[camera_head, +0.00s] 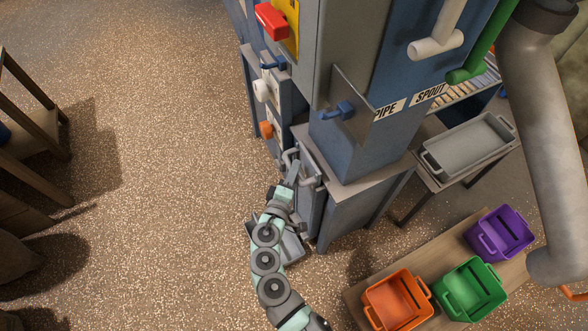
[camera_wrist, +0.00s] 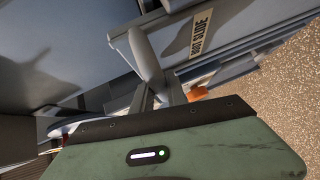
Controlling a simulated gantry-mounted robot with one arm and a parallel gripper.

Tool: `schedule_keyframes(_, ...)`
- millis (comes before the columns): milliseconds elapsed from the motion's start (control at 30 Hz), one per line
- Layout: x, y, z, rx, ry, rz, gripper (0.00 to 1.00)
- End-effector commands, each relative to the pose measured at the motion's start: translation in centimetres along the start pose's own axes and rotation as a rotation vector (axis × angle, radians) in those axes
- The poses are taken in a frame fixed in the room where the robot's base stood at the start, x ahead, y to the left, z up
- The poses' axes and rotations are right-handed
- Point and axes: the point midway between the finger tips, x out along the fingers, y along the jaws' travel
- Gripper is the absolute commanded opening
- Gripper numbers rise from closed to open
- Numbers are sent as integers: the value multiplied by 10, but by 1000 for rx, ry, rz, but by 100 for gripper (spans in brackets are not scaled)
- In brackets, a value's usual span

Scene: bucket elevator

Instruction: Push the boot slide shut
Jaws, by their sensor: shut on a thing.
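The boot slide (camera_wrist: 235,28) is a grey-blue plate with a "BOOT SLIDE" label in the wrist view. Its grey bar handle (camera_wrist: 146,55) runs down towards my fingers. My gripper (camera_wrist: 157,93) is shut on this handle; the fingertips are partly hidden by the handle and the gripper body. In the head view my gripper (camera_head: 291,174) is at the low front of the blue machine, beside the grey handle (camera_head: 310,172). How far the slide stands out cannot be told clearly.
Above are an orange knob (camera_head: 267,129), a white knob (camera_head: 262,90) and a blue handle (camera_head: 339,110). Orange (camera_head: 397,298), green (camera_head: 470,289) and purple (camera_head: 500,233) bins stand on a bench at lower right.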

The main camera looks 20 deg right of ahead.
Motion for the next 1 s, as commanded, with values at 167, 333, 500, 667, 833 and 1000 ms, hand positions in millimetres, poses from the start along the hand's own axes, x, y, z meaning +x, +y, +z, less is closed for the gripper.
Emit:
schedule_keyframes(167,1,-13,2,1,0,-4,0)
schedule_keyframes(333,1,-14,2,2,-1,-9,0)
schedule_keyframes(500,1,-14,3,1,-2,-9,28)
schedule_keyframes(667,1,-12,3,1,-2,-5,40)
schedule_keyframes(833,1,-11,2,1,-2,-3,40)
schedule_keyframes(1000,-6,-10,1,0,0,-3,40)
